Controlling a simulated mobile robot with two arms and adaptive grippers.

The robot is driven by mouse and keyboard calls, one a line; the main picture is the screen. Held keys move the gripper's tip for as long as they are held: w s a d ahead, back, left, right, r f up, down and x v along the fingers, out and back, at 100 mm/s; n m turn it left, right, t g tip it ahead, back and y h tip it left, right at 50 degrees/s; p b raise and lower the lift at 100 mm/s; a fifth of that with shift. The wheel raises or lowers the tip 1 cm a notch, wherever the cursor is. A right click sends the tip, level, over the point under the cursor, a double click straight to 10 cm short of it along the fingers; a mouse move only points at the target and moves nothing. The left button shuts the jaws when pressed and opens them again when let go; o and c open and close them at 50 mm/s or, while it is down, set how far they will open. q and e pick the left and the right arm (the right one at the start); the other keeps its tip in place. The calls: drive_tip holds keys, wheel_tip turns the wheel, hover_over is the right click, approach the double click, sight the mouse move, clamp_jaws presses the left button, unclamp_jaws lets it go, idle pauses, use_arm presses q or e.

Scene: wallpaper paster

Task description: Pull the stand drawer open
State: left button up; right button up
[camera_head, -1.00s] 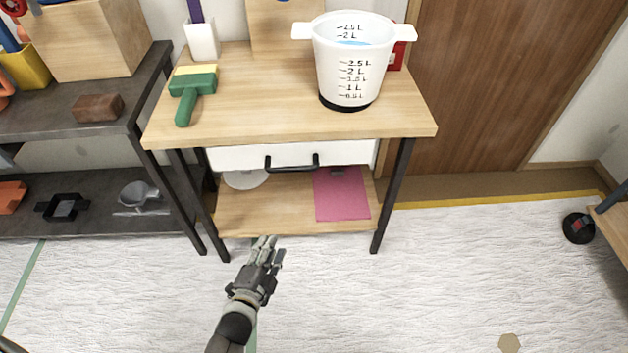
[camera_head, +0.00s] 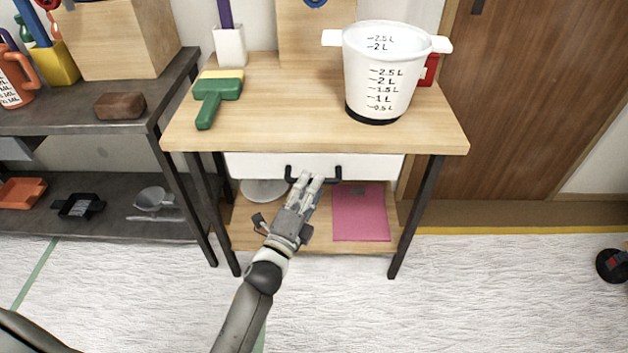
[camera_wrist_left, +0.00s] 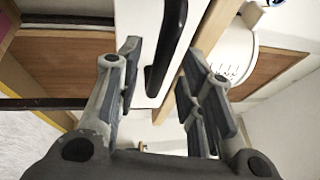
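The wooden stand (camera_head: 400,138) has a white drawer (camera_head: 372,166) under its top, with a black bar handle (camera_head: 338,172). The drawer looks closed. My left gripper (camera_head: 312,182) is at the handle, its fingertips overlapping the handle's lower edge in the head view. In the left wrist view the gripper (camera_wrist_left: 155,85) is open, and the black handle (camera_wrist_left: 166,45) lies between the two spread fingers, with gaps on both sides. The white drawer front (camera_wrist_left: 138,20) is behind it. My right gripper is not in view.
On the stand top are a white measuring bucket (camera_head: 383,75), a green brush (camera_head: 212,100) and a white holder (camera_head: 230,45). A pink sheet (camera_head: 361,213) lies on the lower shelf. A dark shelf (camera_head: 120,130) stands at left. The floor in front is clear.

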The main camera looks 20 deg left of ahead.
use_arm(q)
drive_tip(key=shift+x, duration=1.25)
clamp_jaws()
